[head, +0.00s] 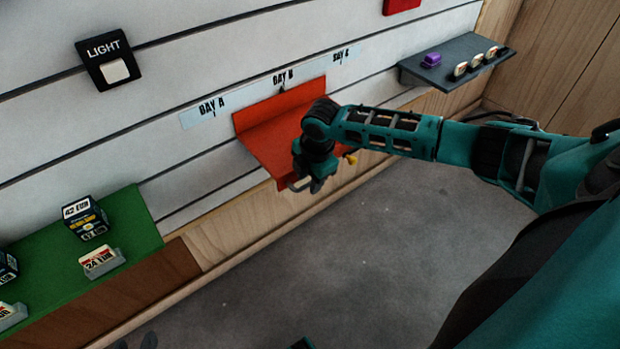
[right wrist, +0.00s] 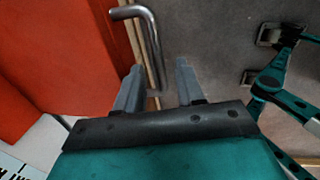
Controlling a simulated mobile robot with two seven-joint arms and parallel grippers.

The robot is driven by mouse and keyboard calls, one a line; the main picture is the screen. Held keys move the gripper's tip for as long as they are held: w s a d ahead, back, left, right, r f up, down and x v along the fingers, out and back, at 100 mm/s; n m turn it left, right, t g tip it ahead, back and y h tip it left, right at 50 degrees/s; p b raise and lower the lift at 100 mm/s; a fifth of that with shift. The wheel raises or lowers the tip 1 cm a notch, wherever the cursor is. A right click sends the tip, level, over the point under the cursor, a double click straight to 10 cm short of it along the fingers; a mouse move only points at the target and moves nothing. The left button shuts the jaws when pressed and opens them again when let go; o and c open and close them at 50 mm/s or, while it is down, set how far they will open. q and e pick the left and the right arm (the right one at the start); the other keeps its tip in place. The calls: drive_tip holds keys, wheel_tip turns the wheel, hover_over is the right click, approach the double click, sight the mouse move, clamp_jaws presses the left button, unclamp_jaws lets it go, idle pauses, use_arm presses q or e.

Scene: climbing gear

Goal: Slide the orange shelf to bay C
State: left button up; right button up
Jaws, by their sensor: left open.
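The orange shelf (head: 268,140) is on the slatted wall under the BAY B label (head: 283,75); it also fills the left of the right wrist view (right wrist: 50,50). A bent grey metal handle (head: 299,186) is at its front edge. My right gripper (head: 318,187) is at that front edge. In the right wrist view its fingers (right wrist: 158,88) are apart, and the handle (right wrist: 150,40) reaches down between them in the picture; I cannot tell if they touch. The BAY C label (head: 343,55) is to the right. My left gripper (head: 136,343) barely shows at the bottom edge, open.
A grey shelf (head: 440,72) with a purple item (head: 431,59) and several small items is to the right. A green shelf (head: 137,225) with boxes is at left. The BAY A label (head: 212,107) and a light switch (head: 106,60) are on the wall. A yellow knob (head: 351,159) is beside my right gripper.

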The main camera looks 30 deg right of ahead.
drive_tip(key=shift+c, duration=0.2)
clamp_jaws()
idle(0.4)
